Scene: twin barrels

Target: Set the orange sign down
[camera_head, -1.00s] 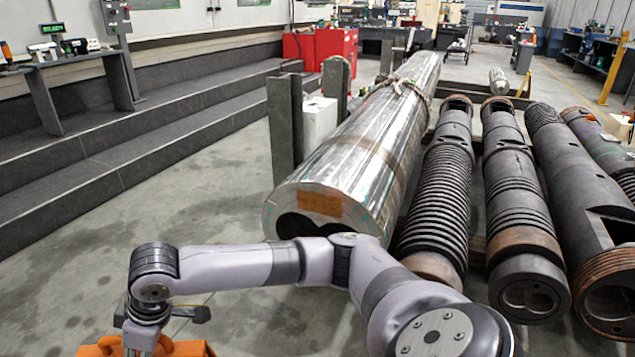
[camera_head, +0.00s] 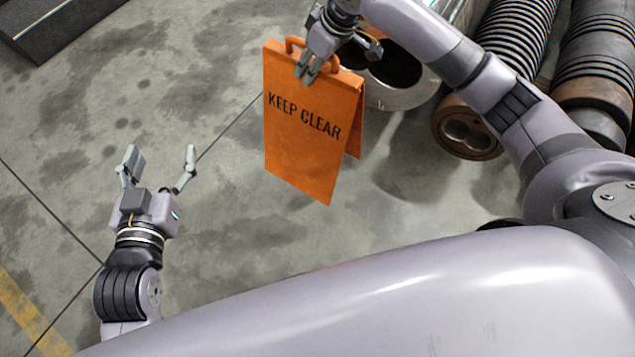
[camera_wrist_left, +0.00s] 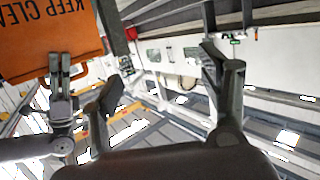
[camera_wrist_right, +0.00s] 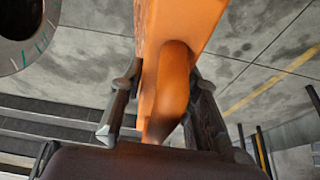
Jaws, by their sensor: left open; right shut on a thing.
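The orange sign (camera_head: 305,140), an A-frame board reading "KEEP CLEAR" with a handle on top, shows at the upper middle of the head view. My right gripper (camera_head: 308,72) is shut on its top part near the handle. In the right wrist view the orange sign (camera_wrist_right: 180,70) sits between the fingers. Whether its lower edge touches the floor I cannot tell. My left gripper (camera_head: 160,165) is open and empty, to the left of the sign and apart from it. The left wrist view shows part of the sign (camera_wrist_left: 45,35) upside down at upper left.
Large metal cylinders, one with a twin-bore end (camera_head: 395,75) and another with a rusty rim (camera_head: 468,130), lie right of the sign. The concrete floor (camera_head: 180,60) left of and below the sign is clear. A dark step (camera_head: 50,25) is at the upper left.

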